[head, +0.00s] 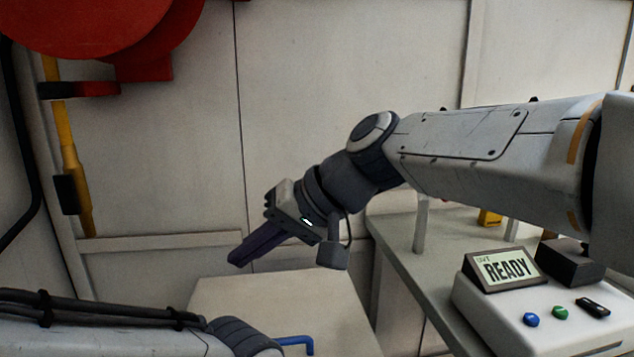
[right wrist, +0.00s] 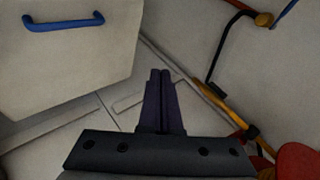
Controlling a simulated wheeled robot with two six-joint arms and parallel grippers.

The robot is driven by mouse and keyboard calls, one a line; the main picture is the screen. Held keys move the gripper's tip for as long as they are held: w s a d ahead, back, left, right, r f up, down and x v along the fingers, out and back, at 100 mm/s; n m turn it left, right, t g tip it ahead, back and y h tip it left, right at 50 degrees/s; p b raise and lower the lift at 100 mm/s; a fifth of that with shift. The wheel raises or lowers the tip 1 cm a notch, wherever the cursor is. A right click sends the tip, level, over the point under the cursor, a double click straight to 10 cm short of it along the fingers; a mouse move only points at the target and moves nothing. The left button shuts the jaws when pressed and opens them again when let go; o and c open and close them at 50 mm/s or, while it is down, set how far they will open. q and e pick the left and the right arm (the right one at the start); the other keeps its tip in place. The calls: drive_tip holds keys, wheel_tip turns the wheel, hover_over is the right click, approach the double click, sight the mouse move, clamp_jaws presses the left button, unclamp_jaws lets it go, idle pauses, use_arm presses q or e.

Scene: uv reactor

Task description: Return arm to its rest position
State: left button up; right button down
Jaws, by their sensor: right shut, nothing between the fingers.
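My right arm comes in from the right in the head view. My right gripper (head: 240,256) points down and to the left, held in the air above and behind a pale box-shaped unit. In the right wrist view my right gripper (right wrist: 160,74) has its two dark fingers together with nothing between them. My left arm shows along the lower left edge of the head view. Its gripper is out of the frame.
A device with a READY display (head: 505,268), a blue button (head: 531,320) and a green button (head: 560,313) stands at the right. The pale unit (head: 262,300) has a blue handle (head: 296,341). A red round part (head: 90,25) and a yellow pole (head: 72,160) are at the left.

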drive_tip(key=s+d+f+n+g+h, duration=0.15)
drive_tip(key=s+d+f+h, duration=0.25)
drive_tip(key=s+d+f, duration=0.55)
drive_tip(key=s+d+f+n+g+h, duration=0.1)
drive_tip(key=s+d+f+n+h, duration=0.25)
drive_tip(key=s+f, duration=0.6)
wheel_tip(320, 180, up, 17)
drive_tip(key=w+d+h+p, duration=0.1)
drive_tip(key=w+p, duration=0.1)
drive_tip(key=p, duration=1.9)
drive_tip(key=shift+r+m, duration=0.2)
drive_tip(key=shift+m, duration=0.1)
drive_tip(key=shift+d+t, duration=0.1)
drive_tip(key=shift+t, duration=0.15)
